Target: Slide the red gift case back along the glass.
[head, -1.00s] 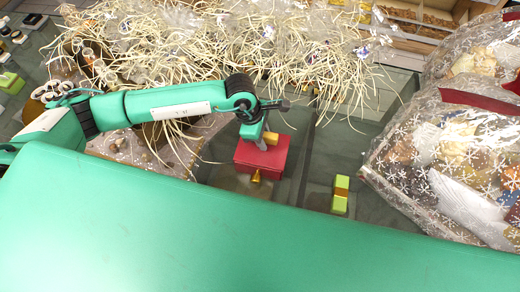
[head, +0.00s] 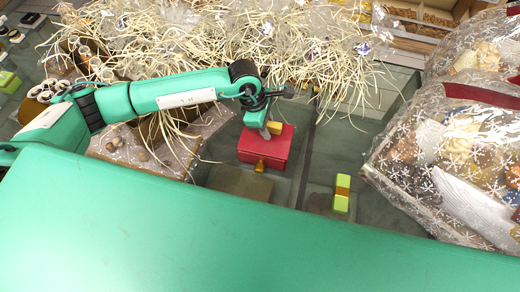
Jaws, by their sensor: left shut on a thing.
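The red gift case (head: 262,151) sits on the dark glass surface (head: 240,184), with a gold clasp (head: 260,166) on its near side. My left gripper (head: 268,131) points down onto the top of the case and is shut on it. A small gold piece shows at the fingertips, and the exact grip is partly hidden by the gripper. My right gripper is not in the head view.
A small green and gold box (head: 341,193) stands to the right of the case. A heap of pale straw and clear wrap (head: 220,45) lies behind it. Wrapped hampers (head: 455,160) fill the right side.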

